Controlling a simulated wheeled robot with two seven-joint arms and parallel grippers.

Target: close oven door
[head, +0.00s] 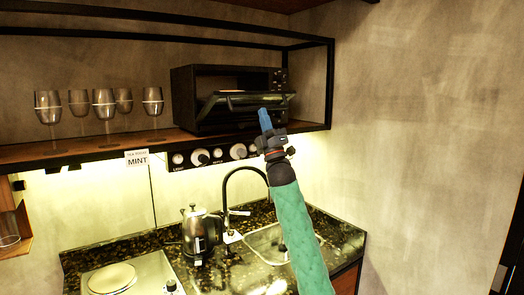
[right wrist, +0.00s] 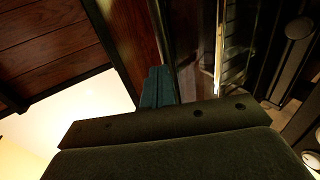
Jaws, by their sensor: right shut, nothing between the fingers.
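A dark toaster oven (head: 190,90) stands on the wooden shelf at the upper right of the head view. Its door (head: 225,104) is partly open, tilted outward, and a lit gap shows above its top edge. My right gripper (head: 264,117) is shut and empty, its blue fingers pointing up in front of the oven's door, toward the door's right part. I cannot tell whether the fingertips touch the door. In the right wrist view the shut fingers (right wrist: 157,88) are seen close to the dark shelf and oven front. My left gripper is not in view.
Several wine glasses (head: 104,106) stand on the shelf left of the oven. Under the shelf are round knobs (head: 238,151) and a MINT sign (head: 137,158). Below are a black faucet (head: 230,190), sink (head: 268,243) and kettle (head: 196,230). The wall at right is bare.

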